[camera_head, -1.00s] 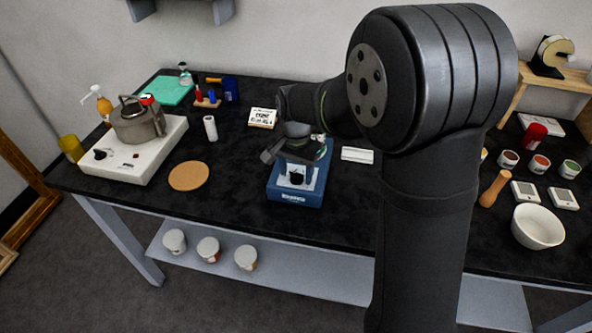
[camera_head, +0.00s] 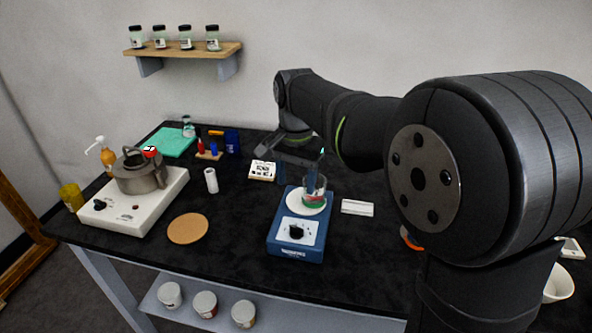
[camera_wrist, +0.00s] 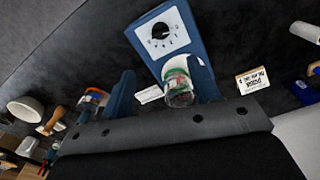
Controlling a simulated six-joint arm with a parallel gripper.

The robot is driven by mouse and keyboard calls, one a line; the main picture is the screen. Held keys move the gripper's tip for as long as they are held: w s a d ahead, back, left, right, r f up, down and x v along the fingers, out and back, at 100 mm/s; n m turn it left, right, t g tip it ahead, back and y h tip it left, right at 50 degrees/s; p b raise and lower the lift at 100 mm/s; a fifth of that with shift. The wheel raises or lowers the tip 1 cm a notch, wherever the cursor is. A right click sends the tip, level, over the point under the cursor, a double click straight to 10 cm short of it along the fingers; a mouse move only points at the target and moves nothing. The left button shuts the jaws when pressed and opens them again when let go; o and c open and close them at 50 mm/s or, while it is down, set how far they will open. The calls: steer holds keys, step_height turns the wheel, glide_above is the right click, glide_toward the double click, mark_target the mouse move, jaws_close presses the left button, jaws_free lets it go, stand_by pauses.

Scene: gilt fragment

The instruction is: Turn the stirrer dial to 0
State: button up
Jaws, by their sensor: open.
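The stirrer (camera_head: 275,238) is a blue box on the black bench with a white front panel, and it also shows in the wrist view (camera_wrist: 143,36). Its black dial (camera_head: 296,231) is unobstructed in both views; in the wrist view the dial (camera_wrist: 160,31) sits amid small marks too small to read. A glass beaker (camera_head: 315,193) with green and red contents stands on the stirrer's round white plate. My gripper (camera_head: 297,174) is open and empty, above and behind the dial, close to the beaker. In the wrist view its two blue fingers (camera_wrist: 163,80) are apart, with the beaker between them in the picture.
A hot plate (camera_head: 125,215) with a grey kettle (camera_head: 140,174) stands at the left. A cork mat (camera_head: 188,228), a white cylinder (camera_head: 211,180) and a labelled white block (camera_head: 262,171) lie between. A white flat piece (camera_head: 357,207) lies right of the stirrer.

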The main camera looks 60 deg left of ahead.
mark_target(296, 229)
step_height(296, 229, up, 2)
steer(key=shift+r, duration=0.1)
stand_by(0.7)
step_height(296, 229, down, 18)
steer(key=shift+r, duration=0.2)
stand_by(0.4)
steer(key=shift+r, duration=0.15)
